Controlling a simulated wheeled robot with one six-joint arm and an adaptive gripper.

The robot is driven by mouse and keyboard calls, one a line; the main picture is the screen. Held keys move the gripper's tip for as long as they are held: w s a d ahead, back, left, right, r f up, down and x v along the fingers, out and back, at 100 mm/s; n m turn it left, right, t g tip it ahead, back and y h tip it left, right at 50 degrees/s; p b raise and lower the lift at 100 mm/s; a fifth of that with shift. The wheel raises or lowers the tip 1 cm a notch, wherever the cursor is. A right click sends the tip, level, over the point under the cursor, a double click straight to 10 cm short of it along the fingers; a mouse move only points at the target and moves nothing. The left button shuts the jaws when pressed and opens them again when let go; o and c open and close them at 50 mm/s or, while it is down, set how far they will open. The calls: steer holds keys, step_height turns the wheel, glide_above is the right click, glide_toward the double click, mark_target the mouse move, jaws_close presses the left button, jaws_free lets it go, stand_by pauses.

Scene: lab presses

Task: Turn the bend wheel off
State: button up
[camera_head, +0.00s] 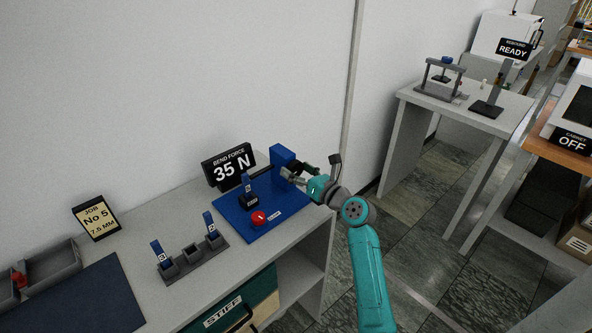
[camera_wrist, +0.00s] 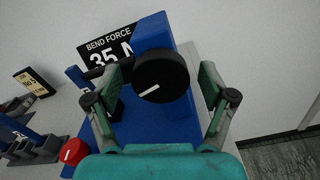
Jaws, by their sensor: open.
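The bend wheel (camera_wrist: 161,78) is a black round knob with a white line mark, fixed to a blue post (camera_head: 284,155) on the blue bend press base (camera_head: 276,206). In the wrist view its mark points to the lower left. My gripper (camera_wrist: 160,95) is open, with one finger on each side of the wheel; I cannot tell whether either touches it. In the head view my gripper (camera_head: 300,175) is at the right of the press and hides most of the wheel. The bend force display (camera_head: 230,167) reads 35 N.
A grey rack (camera_head: 192,257) with small blue tagged pieces and a job sign (camera_head: 96,217) stand to the left on the bench. Another table (camera_head: 471,96) with devices stands at the back right.

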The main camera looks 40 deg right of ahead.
steer(key=shift+w, duration=0.25)
steer(key=c, duration=1.2)
steer(key=shift+o, duration=0.2)
steer(key=shift+n, duration=2.4)
steer(key=o, duration=1.2)
steer(key=shift+c, duration=0.2)
steer(key=s, duration=1.2)
steer(key=shift+d, duration=0.2)
